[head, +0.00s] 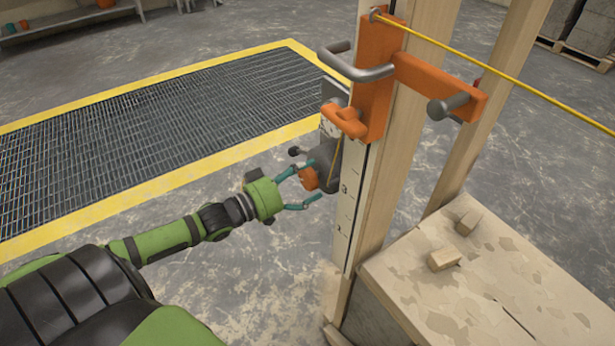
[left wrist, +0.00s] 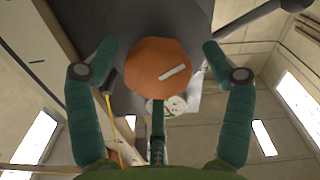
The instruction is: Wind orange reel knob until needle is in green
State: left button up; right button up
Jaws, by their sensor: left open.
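The orange reel knob (head: 308,179) sits on the side of a dark grey reel (head: 327,158) on the wooden post. My left gripper (head: 315,181) is open, with its two teal fingers on either side of the knob. In the left wrist view the knob (left wrist: 150,62) is a faceted orange disc with a pale bar mark. It lies between the spread fingertips (left wrist: 160,48), with gaps showing on both sides. A small white dial (left wrist: 176,105) shows partly behind the knob; its needle and green zone are too small to read. My right gripper is not in view.
The wooden post (head: 395,150) carries an orange bracket (head: 374,95) with grey handles. A yellow line (head: 500,75) runs from its top to the right. A block-topped stand (head: 490,270) is at lower right. A yellow-edged floor grate (head: 160,130) lies behind; the floor around is clear.

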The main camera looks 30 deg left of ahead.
pick_arm(q)
jog(key=shift+w+d, duration=0.2)
jog(key=shift+w, duration=0.2)
